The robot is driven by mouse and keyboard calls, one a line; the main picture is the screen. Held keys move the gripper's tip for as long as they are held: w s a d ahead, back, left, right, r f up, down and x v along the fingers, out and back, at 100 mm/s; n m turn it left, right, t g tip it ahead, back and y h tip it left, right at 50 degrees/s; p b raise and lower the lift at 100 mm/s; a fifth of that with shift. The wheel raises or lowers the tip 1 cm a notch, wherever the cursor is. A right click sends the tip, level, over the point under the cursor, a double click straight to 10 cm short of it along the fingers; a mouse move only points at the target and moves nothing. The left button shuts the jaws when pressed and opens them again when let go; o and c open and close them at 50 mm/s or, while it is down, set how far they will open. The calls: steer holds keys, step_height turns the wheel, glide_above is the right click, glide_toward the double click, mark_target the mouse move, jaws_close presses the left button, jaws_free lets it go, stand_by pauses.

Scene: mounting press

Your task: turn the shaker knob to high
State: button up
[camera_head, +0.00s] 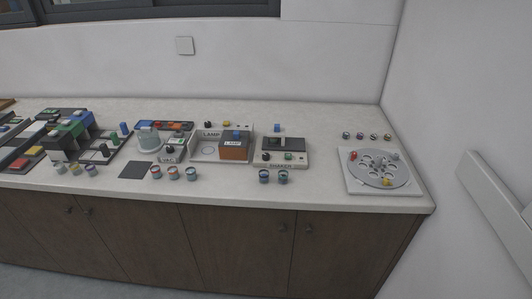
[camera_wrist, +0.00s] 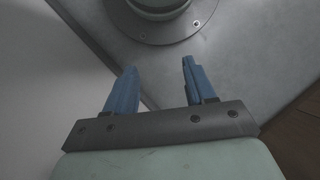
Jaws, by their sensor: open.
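The shaker (camera_head: 285,148) is a low box with a dark top and a pale front strip marked SHAKER, standing right of the lamp box on the counter. A small dark knob (camera_head: 266,157) sits at the left of its front strip, beside a green button (camera_head: 288,156). The knob's setting is too small to read. My gripper (camera_wrist: 154,82) shows only in the wrist view, its two blue fingers apart with nothing between them. The shaker is not in the wrist view.
Two small jars (camera_head: 273,177) stand just in front of the shaker. The lamp unit (camera_head: 222,145) is close on its left. A white plate with a round grey carousel (camera_head: 379,168) is at the right, with bare counter (camera_head: 325,160) between. Several jars and devices fill the left.

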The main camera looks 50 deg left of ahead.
steer(key=w+a+r+n+t, duration=0.1)
steer(key=w+a+r+n, duration=0.1)
steer(key=w+a+r, duration=0.35)
steer(key=w+a+r+n+t, duration=0.1)
steer(key=w+a+r+n, duration=0.15)
steer(key=w+a, duration=0.45)
step_height(320, 180, up, 51)
steer(key=n+t, duration=0.4)
steer(key=n, duration=1)
glide_above(266, 155)
steer(key=shift+y, duration=0.4)
step_height(266, 155, down, 14)
steer(key=shift+r, duration=0.1)
jaws_close()
